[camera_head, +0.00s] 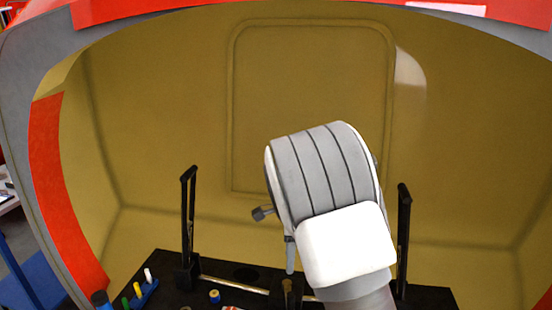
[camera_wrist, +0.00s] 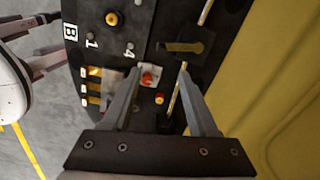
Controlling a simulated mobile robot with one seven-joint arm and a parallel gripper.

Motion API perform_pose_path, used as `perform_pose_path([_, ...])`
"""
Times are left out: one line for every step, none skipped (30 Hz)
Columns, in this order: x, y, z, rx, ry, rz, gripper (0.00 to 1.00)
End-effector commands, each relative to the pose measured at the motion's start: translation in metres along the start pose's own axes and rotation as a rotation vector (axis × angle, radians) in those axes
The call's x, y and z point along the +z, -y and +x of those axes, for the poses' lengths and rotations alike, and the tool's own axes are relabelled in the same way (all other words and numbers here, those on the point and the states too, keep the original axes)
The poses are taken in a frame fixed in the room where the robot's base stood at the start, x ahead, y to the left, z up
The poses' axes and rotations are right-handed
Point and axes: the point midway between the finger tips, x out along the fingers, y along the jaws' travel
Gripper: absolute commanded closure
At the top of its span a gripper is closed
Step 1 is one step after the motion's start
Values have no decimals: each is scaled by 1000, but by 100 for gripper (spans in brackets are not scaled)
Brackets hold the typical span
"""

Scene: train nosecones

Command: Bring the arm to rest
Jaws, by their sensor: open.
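My gripper shows in the wrist view (camera_wrist: 160,72), with its two grey fingers apart and nothing held between them. The fingers point toward a black panel (camera_wrist: 152,25). A red button on a pale square plate (camera_wrist: 148,78) shows between the fingertips, with a small orange-red round part (camera_wrist: 159,99) below it. I cannot tell how far the tips are from the panel. In the head view, my white and grey arm stands in the middle foreground and hides most of the gripper and part of the black panel (camera_head: 168,268).
Two upright black posts stand on the panel, left (camera_head: 187,215) and right (camera_head: 403,235). A brass rod (camera_head: 233,284) runs between them. Coloured pegs (camera_head: 138,290) and a blue-yellow knob (camera_head: 214,296) sit at the left. The yellow-brown nosecone wall (camera_head: 310,90) curves behind.

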Motion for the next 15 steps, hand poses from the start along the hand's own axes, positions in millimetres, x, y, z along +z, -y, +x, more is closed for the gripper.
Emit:
perform_pose_path([-5,-5,-14,-12,18,-30,40])
perform_pose_path([-7,-8,-21,-18,27,-55,40])
perform_pose_path([-10,-14,-31,-27,37,-90,40])
perform_pose_path([-13,-18,-38,-35,45,-119,40])
perform_pose_path([-15,-22,-45,-42,52,-148,40])
perform_pose_path([-18,-28,-54,-53,61,-185,40])
perform_pose_path([-21,-33,-61,-62,67,-214,40])
perform_pose_path([-23,-38,-68,-71,72,-244,40])
perform_pose_path([-26,-44,-76,-83,78,-284,40])
perform_pose_path([-29,-49,-82,-93,82,-313,40])
perform_pose_path([-30,-54,-89,-104,85,-344,40])
perform_pose_path([-34,-61,-97,-117,87,-384,40])
perform_pose_path([-36,-66,-102,-128,88,-414,40])
perform_pose_path([-38,-72,-108,-139,89,-445,40])
perform_pose_path([-41,-79,-116,-154,89,-486,40])
